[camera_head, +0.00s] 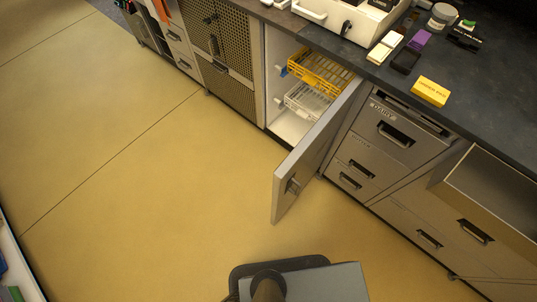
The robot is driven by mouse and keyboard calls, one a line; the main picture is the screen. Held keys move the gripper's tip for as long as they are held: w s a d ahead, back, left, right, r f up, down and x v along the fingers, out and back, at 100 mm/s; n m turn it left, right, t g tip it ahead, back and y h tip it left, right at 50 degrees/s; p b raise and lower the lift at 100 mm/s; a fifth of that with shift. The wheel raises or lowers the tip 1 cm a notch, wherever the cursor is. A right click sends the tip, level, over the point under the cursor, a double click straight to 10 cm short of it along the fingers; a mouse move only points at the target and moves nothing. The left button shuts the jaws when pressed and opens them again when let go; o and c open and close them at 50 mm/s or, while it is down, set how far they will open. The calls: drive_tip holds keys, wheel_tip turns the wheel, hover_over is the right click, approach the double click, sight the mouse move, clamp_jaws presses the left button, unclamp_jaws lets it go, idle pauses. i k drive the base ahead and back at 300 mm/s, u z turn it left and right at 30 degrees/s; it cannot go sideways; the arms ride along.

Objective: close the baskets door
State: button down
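The baskets door (312,152) is a grey hinged panel standing wide open, swung out from the cabinet over the floor. Its dark handle (292,186) is near its free edge. Inside the open cabinet are a yellow basket (320,72) on top and a white basket (307,101) below it. The yellow basket seems to stick out a little at the front; I cannot tell whether it reaches past the cabinet opening. My gripper is not in view.
A drawer (492,190) at the right stands pulled out. The dark counter (490,85) above holds a yellow box (430,91), small containers and a white case (345,18). The tan floor (140,190) in front and to the left of the door is clear.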

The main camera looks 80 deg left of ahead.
sight(296, 170)
drive_tip(key=u, duration=2.4)
drive_tip(key=k, duration=0.45)
drive_tip(key=u, duration=0.3)
drive_tip(key=i, duration=0.45)
drive_tip(key=u, duration=0.3)
